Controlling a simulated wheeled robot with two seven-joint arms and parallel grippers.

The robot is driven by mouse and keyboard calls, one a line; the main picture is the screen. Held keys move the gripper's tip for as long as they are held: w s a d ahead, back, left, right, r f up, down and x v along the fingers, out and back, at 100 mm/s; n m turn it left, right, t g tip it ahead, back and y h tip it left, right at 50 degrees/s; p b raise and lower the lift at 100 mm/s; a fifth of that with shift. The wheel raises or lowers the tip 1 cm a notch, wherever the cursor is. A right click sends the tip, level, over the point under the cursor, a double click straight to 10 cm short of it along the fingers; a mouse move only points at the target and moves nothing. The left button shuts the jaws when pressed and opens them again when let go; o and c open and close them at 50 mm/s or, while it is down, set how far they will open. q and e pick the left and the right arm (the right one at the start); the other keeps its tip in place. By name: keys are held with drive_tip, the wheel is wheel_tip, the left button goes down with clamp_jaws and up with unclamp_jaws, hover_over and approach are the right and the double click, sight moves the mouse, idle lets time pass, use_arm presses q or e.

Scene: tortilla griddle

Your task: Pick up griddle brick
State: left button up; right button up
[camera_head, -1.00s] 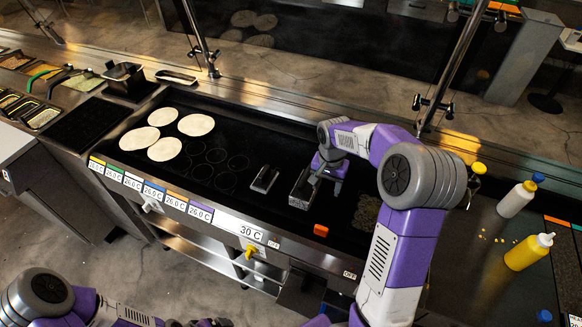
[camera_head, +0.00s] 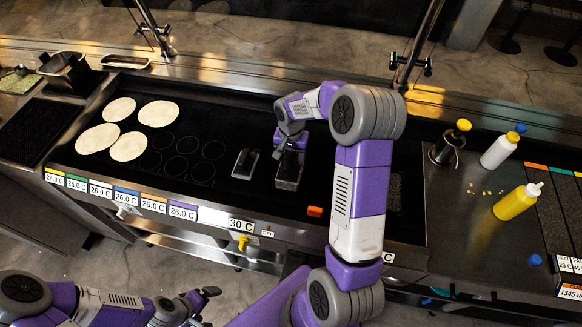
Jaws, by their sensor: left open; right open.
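A grey rectangular block (camera_head: 287,184), which looks like the griddle brick, lies on the black griddle (camera_head: 230,125) right of its middle. My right gripper (camera_head: 291,151) is open, pointing down at the block's far part and hiding some of it. I cannot tell whether the fingers touch it or straddle it. My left gripper (camera_head: 205,298) is open and empty, low in the picture in front of the counter, far from the block.
A small dark tool (camera_head: 243,163) lies just left of the block. An orange block (camera_head: 315,211) lies near the front edge. Several tortillas (camera_head: 158,113) lie on the left. Bottles (camera_head: 517,202) stand on the right counter.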

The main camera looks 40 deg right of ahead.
clamp_jaws()
drive_tip(key=shift+w, duration=0.1)
idle(0.3)
wheel_tip(320, 180, up, 10)
drive_tip(key=shift+r+p, duration=0.1)
drive_tip(key=shift+p, duration=0.45)
